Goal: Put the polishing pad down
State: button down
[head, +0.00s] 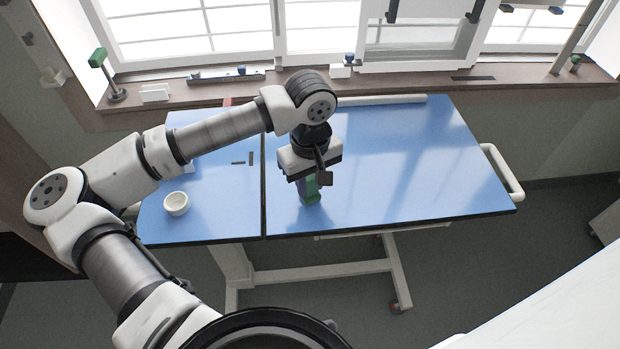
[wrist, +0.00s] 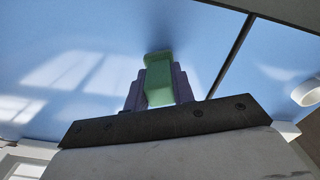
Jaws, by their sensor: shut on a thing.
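The polishing pad (head: 312,197) is a small green block, held under my gripper (head: 308,184) over the blue table (head: 400,160). In the wrist view the green pad (wrist: 159,80) sits between the purple-grey fingers of my gripper (wrist: 160,88), which is shut on it. The pad is close to the blue tabletop, near its front edge and just right of the dark seam. I cannot tell whether it touches the surface. The fingers and arm hide part of the pad in the head view.
A small white bowl (head: 176,203) stands on the left part of the table; its edge also shows in the wrist view (wrist: 306,92). The window sill (head: 420,88) runs behind the table. A white rail (head: 503,172) is at the right end. The tabletop's right part is clear.

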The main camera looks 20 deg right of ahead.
jog(key=shift+f+b, duration=0.2)
jog(key=shift+b, duration=0.1)
jog(key=c, duration=1.2)
grip_release()
jog(key=shift+o, duration=0.2)
jog(key=shift+r, duration=0.2)
